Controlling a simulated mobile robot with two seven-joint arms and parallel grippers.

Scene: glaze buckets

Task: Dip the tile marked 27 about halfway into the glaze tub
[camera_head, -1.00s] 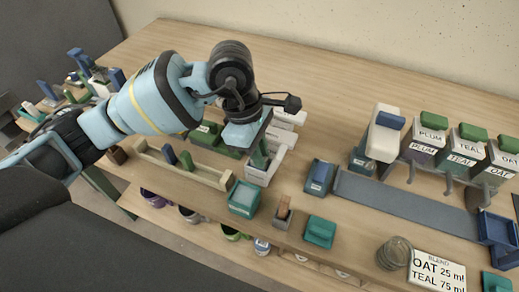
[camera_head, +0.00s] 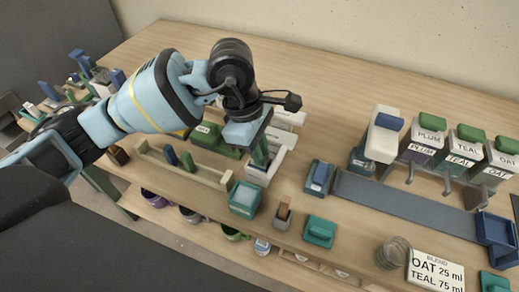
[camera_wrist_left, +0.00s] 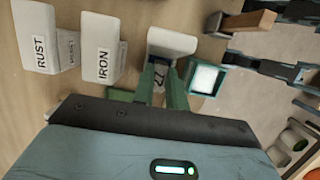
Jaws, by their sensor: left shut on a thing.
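My left gripper (camera_wrist_left: 161,88) is shut on the tile marked 27 (camera_wrist_left: 160,73); the number shows between its two green fingers in the left wrist view. Most of the tile is hidden by the fingers. In the head view the gripper (camera_head: 260,155) points down at a white stand (camera_head: 266,172), whose white top shows just beyond the fingers in the wrist view (camera_wrist_left: 172,42). I cannot tell whether the tile touches that stand. A teal square tub (camera_head: 244,197) with a pale inside (camera_wrist_left: 205,78) stands nearby, apart from the gripper. My right gripper is not in view.
White blocks labelled RUST (camera_wrist_left: 40,45) and IRON (camera_wrist_left: 103,55) stand beside the gripper. A cream rack (camera_head: 185,163) lies to the left. A small blue box (camera_head: 319,177), a brown-handled holder (camera_head: 283,213) and a teal box (camera_head: 320,231) stand nearby. The back of the table is clear.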

